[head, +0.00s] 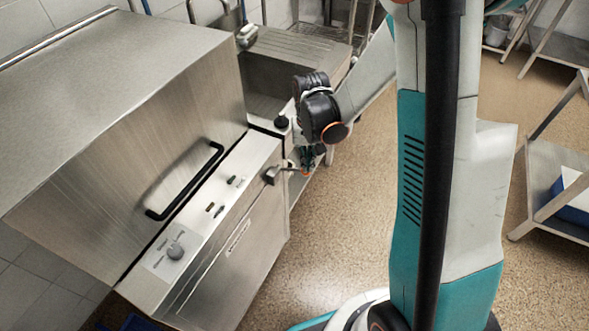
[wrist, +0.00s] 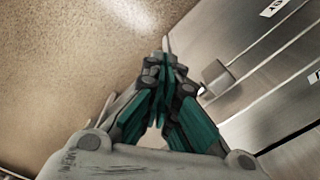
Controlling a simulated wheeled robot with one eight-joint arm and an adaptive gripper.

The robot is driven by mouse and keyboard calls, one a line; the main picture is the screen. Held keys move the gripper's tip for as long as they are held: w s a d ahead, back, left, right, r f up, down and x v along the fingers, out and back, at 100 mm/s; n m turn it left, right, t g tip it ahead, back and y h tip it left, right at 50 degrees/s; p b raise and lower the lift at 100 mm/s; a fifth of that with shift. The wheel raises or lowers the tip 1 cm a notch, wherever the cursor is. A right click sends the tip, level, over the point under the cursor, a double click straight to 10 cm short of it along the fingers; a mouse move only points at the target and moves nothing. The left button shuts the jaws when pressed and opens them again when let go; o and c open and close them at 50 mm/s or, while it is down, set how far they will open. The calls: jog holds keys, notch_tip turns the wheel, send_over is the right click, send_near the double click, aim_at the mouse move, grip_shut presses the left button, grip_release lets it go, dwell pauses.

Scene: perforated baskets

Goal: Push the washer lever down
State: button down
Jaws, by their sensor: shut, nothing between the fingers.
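The steel washer (head: 150,110) fills the left of the head view. Its lever has a grey block (head: 271,175) at the right end of the front panel, with a thin bar reaching right to my gripper. My gripper (head: 306,160) is shut and empty beside this bar; whether they touch I cannot tell. In the wrist view, my gripper (wrist: 166,68) points up the picture with its fingertips together. The lever's block (wrist: 217,76) shows just right of the fingertips. A thin pale tip (wrist: 166,43) shows beyond them. The fingers hide most of the bar.
The washer's hood has a black handle (head: 186,180). A steel sink (head: 275,80) stands behind my gripper. A shelf (head: 560,185) stands at the right. The brown floor (head: 330,235) in front is clear.

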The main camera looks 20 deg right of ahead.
notch_tip(320, 180, down, 7)
jog(key=b, duration=0.6)
jog(key=shift+f, duration=0.2)
dwell(0.6)
jog(key=shift+s+d, duration=0.1)
jog(key=shift+r+p, duration=4.15)
jog(key=shift+r, duration=1.9)
jog(key=shift+r, duration=0.35)
jog(key=s+a+r+n+t, duration=0.3)
jog(key=s+r+t, duration=0.4)
jog(key=s+r, duration=0.9)
notch_tip(320, 180, up, 3)
jog(key=shift+r, duration=0.1)
